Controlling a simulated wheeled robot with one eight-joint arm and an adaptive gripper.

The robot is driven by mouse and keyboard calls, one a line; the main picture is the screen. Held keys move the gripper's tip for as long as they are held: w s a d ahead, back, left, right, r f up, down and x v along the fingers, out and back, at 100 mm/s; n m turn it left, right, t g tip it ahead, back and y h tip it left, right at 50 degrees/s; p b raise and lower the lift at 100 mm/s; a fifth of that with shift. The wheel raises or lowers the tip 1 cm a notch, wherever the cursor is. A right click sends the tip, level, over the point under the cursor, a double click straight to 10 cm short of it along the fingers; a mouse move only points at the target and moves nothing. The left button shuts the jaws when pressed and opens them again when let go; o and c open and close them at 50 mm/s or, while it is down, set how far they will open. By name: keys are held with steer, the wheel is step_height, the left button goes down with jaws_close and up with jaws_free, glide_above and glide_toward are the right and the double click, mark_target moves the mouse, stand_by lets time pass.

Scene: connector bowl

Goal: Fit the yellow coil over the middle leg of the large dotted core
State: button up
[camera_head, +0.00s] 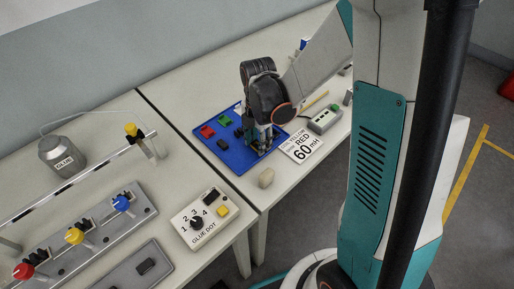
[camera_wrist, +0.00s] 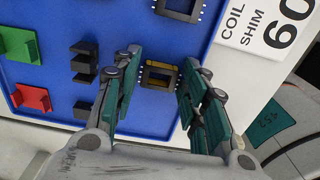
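My gripper (camera_wrist: 155,80) is open and points down over the blue tray (camera_wrist: 60,8). Between its fingers, in the wrist view, lies a small dark square frame with yellow on it, which looks like the yellow coil (camera_wrist: 157,83). I cannot tell whether either finger touches it. Dark core pieces (camera_wrist: 84,62) lie left of the gripper, one large and one small; no dot shows on them, so I cannot tell which is the large dotted core. In the head view my gripper (camera_head: 262,146) hides the coil.
A green part (camera_wrist: 18,45) and a red part (camera_wrist: 32,97) lie on the tray's left. Another dark frame (camera_wrist: 178,8) lies beyond the fingers. A white card (camera_head: 301,146) reads coil yellow, shim red, 60 mH. A glue-dot box (camera_head: 205,216) stands on the front table.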

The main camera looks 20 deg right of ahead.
steer(key=shift+r, duration=0.1)
steer(key=c, duration=0.7)
steer(key=shift+r, duration=0.1)
